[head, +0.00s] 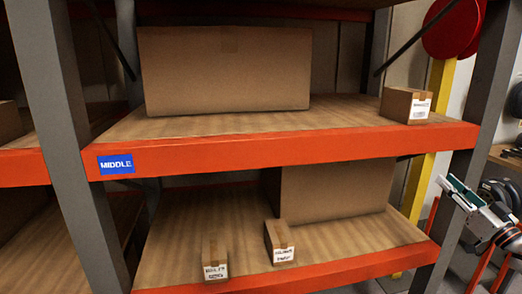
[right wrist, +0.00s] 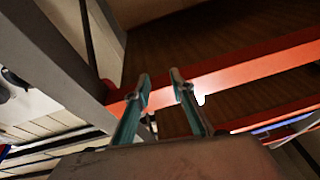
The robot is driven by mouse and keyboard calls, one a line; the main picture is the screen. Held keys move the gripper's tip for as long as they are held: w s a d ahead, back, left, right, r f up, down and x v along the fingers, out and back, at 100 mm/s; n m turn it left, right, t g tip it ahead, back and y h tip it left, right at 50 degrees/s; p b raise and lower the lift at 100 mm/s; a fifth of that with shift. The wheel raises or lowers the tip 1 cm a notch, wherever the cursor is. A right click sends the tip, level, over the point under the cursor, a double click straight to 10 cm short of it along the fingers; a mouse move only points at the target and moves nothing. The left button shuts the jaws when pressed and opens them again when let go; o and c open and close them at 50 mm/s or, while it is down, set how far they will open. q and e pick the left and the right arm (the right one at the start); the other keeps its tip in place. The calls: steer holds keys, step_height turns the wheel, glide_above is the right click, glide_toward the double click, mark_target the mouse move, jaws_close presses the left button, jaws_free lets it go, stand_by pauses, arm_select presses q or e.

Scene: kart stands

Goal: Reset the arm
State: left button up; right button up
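My right gripper (head: 452,192) is at the right edge of the head view, in front of and beside the shelf's right post. In the right wrist view its two teal fingers (right wrist: 162,92) stand apart with nothing between them, so it is open and empty. The shelf's orange beam shows behind the fingers there. My left gripper is not in the head view.
A shelf with orange beams (head: 300,148) and grey posts (head: 75,150) fills the view. A large box (head: 225,70) and a small labelled box (head: 405,105) stand on the middle level. Below are another large box (head: 335,188) and two small labelled boxes (head: 279,240) (head: 215,257).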

steer(key=d+f+n+g+h, duration=0.2)
steer(key=d+f+n+h, duration=0.15)
steer(key=d+h, duration=0.2)
steer(key=d+f+n+g+h, duration=0.2)
steer(key=d+f+n+h, duration=0.1)
steer(key=d+f+h, duration=0.3)
steer(key=s+a+f+g+y, duration=0.15)
steer(key=a+f+y, duration=0.25)
steer(key=a+f, duration=0.6)
steer(key=s+a+f+g+y, duration=0.1)
steer(key=s+a+f, duration=0.5)
steer(key=a+f, duration=0.35)
steer(key=s+a+f+g+y, duration=0.1)
steer(key=s+a+f+y, duration=0.1)
steer(key=s+a+f, duration=0.7)
steer(key=s+a+f+m+g+y, duration=0.1)
steer(key=s+a+f+m, duration=0.1)
steer(key=s+a, duration=0.6)
steer(key=s+a+f+m+g+y, duration=0.1)
steer(key=s+a+f, duration=0.4)
steer(key=s+a, duration=0.3)
steer(key=a, duration=0.3)
steer(key=shift+s+a+f+m, duration=0.15)
steer(key=shift+s+f+m, duration=0.15)
steer(key=shift+m, duration=0.05)
steer(key=shift+g+y, duration=0.25)
